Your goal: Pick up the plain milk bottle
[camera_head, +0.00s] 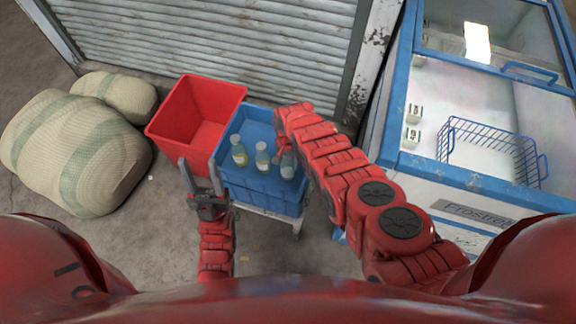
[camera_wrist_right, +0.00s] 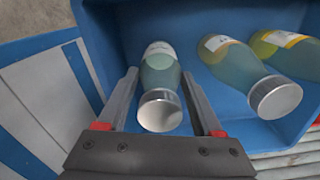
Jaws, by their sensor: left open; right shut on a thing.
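Several bottles with pale bluish-green contents stand in a blue crate (camera_head: 262,192). In the head view the right one (camera_head: 287,168) is partly hidden by my right gripper (camera_head: 284,146). In the right wrist view this bottle (camera_wrist_right: 159,75), with a whitish label and silver cap, is between the fingers of my right gripper (camera_wrist_right: 160,82), which is shut on it. The middle bottle (camera_head: 262,158) has a white label, also seen in the wrist view (camera_wrist_right: 236,66). The left bottle (camera_head: 239,153) has a yellow-edged label. My left gripper (camera_head: 201,178) is open and empty at the crate's left side.
An empty red crate (camera_head: 196,110) stands left of the blue one. A white and blue freezer (camera_head: 470,185) with a wire basket (camera_head: 490,150) is at the right. Stuffed sacks (camera_head: 75,150) lie at the left. A roller shutter (camera_head: 210,45) closes the back.

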